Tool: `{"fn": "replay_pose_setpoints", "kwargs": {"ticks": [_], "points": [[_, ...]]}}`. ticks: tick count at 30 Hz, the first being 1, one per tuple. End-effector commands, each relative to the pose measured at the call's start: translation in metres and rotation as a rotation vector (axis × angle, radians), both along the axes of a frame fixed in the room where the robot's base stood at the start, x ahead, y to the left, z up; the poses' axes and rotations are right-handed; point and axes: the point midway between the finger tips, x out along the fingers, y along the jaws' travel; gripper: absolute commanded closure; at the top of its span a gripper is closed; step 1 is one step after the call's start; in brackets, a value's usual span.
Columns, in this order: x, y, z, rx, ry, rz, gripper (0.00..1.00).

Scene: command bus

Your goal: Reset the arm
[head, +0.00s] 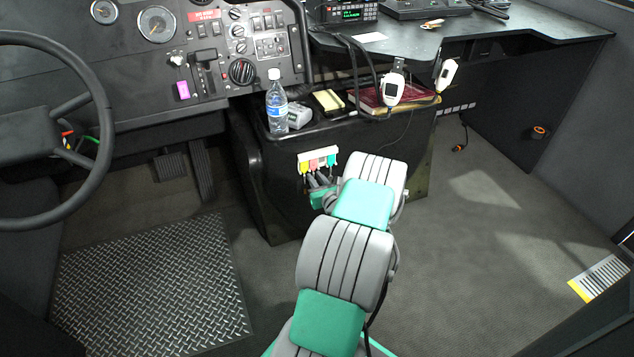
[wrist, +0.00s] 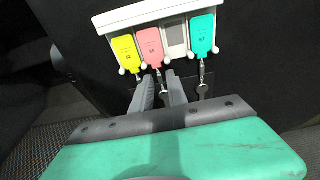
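My arm reaches from the bottom of the head view to a white key rack (head: 318,155) on the front of the dark console. My gripper (head: 313,177) is just below the rack. In the wrist view, the rack (wrist: 155,14) holds a yellow tag (wrist: 127,54), a pink tag (wrist: 151,47) and a teal tag (wrist: 202,35), with a grey empty-looking slot between pink and teal. My gripper (wrist: 160,78) has its two grey fingers apart below the pink tag. A small key hangs near the gap between the fingers; I see no clear grip on it.
Two handsets (head: 393,89) hang nearby. The steering wheel (head: 50,130) is at left.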

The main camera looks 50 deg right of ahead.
Motion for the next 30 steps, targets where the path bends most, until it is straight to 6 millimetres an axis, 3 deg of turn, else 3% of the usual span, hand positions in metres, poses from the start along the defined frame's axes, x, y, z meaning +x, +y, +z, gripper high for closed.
{"fn": "replay_pose_setpoints", "kwargs": {"ticks": [5, 12, 30], "points": [[-0.0001, -0.0001, 0.0002, 0.000, 0.000, 0.000, 0.81], [-0.0002, 0.0000, 0.0003, 0.000, 0.000, 0.000, 1.00], [-0.0002, 0.0001, 0.0015, -0.001, 0.001, 0.000, 1.00]]}}
